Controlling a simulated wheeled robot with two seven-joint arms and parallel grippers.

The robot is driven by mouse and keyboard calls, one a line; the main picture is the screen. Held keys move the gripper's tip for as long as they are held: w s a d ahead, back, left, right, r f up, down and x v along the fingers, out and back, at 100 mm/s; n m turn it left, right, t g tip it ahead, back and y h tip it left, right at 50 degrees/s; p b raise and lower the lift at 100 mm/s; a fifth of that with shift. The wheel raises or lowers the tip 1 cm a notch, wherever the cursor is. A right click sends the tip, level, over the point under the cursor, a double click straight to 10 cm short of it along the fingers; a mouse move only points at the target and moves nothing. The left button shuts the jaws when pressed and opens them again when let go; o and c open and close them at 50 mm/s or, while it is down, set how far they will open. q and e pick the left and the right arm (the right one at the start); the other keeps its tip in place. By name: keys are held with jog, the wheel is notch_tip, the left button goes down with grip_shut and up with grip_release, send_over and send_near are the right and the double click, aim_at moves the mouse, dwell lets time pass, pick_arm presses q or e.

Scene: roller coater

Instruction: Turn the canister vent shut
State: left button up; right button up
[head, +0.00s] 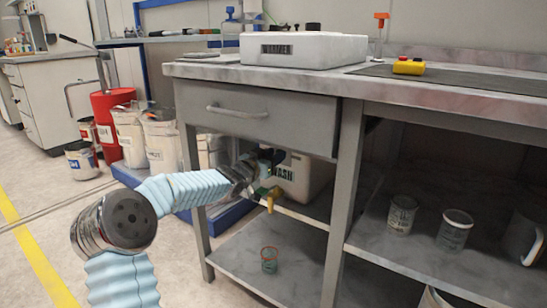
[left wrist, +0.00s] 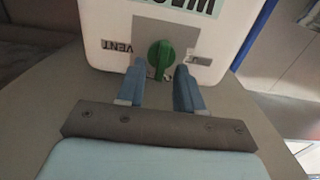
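The white canister (head: 304,176), marked WASH, stands on a shelf under the bench. My left gripper (head: 265,163) is at the canister's front and hides part of it. In the left wrist view the canister (left wrist: 105,45) appears upside down. Its green vent knob (left wrist: 160,60) sits on a grey plate, with its grip running up and down in the picture. A VENT label is on the left of the knob. My left gripper (left wrist: 160,75) is open, one finger on each side of the knob, with gaps visible. My right gripper is not in view.
A yellow tap (head: 272,197) hangs below the canister's front. A drawer (head: 255,112) is above, and a bench leg (head: 342,190) stands to the right. A glass beaker (head: 269,260) is on the lower shelf. Tins (head: 402,214) stand on the right shelf.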

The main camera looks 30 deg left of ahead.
pick_arm(q)
grip_shut()
jog(key=shift+a+f+n+p, duration=0.2)
jog(key=shift+n+p, duration=2.5)
jog(key=shift+n, duration=0.25)
jog(key=shift+a+f+n+p, duration=0.15)
jog(key=shift+f+n+p, duration=0.05)
jog(key=shift+n+p, duration=2.65)
jog(key=shift+a+f+n+p, duration=0.2)
jog(key=shift+n+p, duration=2.3)
jog(key=shift+n, duration=0.6)
